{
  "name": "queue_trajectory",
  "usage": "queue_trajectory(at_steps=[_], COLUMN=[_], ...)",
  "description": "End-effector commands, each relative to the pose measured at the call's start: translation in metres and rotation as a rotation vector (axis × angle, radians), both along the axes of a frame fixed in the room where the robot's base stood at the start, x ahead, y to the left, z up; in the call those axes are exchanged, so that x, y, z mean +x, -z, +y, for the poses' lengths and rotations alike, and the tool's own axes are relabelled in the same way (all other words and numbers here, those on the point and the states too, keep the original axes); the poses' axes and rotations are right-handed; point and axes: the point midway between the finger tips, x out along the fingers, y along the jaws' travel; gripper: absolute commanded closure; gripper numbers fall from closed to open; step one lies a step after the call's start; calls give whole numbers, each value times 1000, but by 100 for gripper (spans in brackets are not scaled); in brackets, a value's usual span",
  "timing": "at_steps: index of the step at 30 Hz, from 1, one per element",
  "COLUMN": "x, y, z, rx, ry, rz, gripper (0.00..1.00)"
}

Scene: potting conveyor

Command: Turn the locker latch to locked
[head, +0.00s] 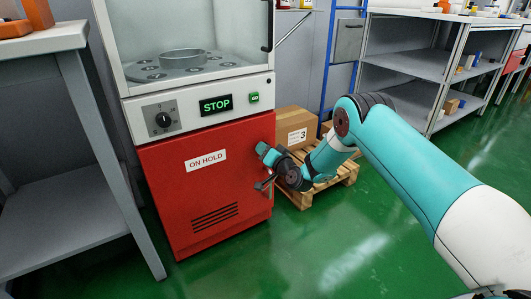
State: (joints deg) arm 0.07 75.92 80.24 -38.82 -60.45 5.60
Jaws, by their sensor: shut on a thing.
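The red locker (180,215) is the lower front of a machine cabinet, with a white "ON HOLD" label (205,160) on its door. My gripper (266,182) is at the right edge of this door, reaching in from the right. It is shut on the small dark latch (259,187). The jaws and wrist hide most of the latch, so its exact angle cannot be told.
Above the door are a dial (162,119), a "STOP" display (215,105) and a green button (254,97). A cardboard box (297,125) stands on a wooden pallet (340,178) behind my wrist. A grey bench (70,225) is at left. Green floor in front is clear.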

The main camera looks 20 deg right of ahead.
Motion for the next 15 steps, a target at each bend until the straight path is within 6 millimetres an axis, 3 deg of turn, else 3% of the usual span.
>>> queue_trajectory(at_steps=[15], x=[0], y=[2], z=[0], rx=[-444], ry=[-1], rz=[-144], gripper=[92])
